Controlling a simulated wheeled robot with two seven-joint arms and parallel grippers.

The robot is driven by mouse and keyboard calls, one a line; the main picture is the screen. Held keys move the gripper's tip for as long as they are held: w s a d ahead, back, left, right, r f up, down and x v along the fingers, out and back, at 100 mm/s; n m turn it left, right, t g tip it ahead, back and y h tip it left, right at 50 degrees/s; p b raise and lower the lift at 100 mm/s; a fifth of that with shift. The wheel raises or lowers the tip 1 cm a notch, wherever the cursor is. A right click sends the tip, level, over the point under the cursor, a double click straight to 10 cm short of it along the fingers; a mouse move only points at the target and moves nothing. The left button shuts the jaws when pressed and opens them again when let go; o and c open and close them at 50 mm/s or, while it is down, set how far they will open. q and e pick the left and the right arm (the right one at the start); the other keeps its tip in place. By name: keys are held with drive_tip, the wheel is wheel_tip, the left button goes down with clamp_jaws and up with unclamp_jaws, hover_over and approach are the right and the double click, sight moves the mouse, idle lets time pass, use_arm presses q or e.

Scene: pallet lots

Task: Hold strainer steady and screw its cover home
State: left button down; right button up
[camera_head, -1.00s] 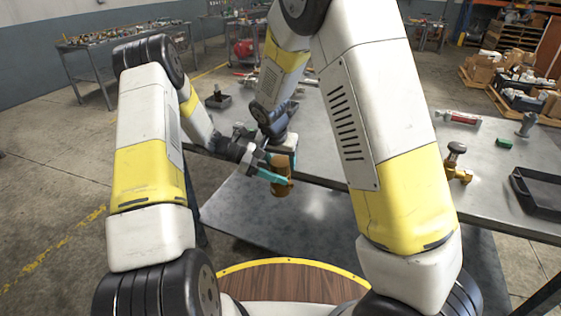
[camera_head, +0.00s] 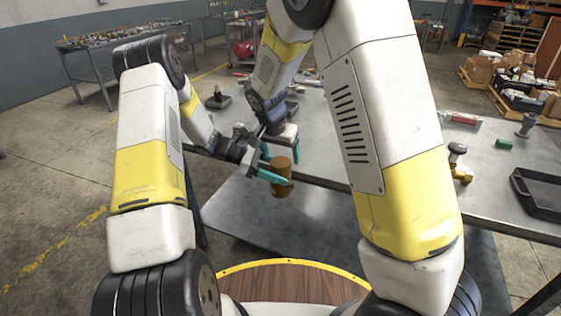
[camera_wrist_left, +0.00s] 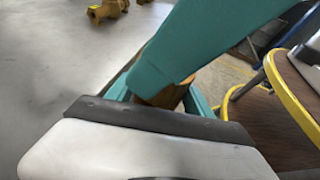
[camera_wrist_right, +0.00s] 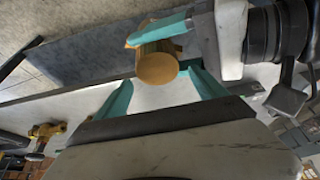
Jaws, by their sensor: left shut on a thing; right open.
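The strainer (camera_head: 281,188), a brass-brown cylinder, is held upright in front of the table's near edge. My left gripper (camera_head: 272,180) is shut on it from the left. In the left wrist view a finger hides most of the strainer (camera_wrist_left: 165,96). My right gripper (camera_head: 281,154) is open just behind and above the strainer's top. In the right wrist view its spread, empty fingers (camera_wrist_right: 160,92) point at the strainer's round end (camera_wrist_right: 158,68), with a gap between. I cannot tell the cover apart from the body.
The grey metal table (camera_head: 325,145) carries a brass valve-like fitting (camera_head: 457,164), a black tray (camera_head: 537,192), a green block (camera_head: 503,143) and a red-and-white tube (camera_head: 460,118) on the right. A small dark tray (camera_head: 217,101) stands at the far left. A lower shelf (camera_head: 290,215) lies below the strainer.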

drive_tip(key=shift+r, duration=0.75)
drive_tip(key=shift+c, duration=0.5)
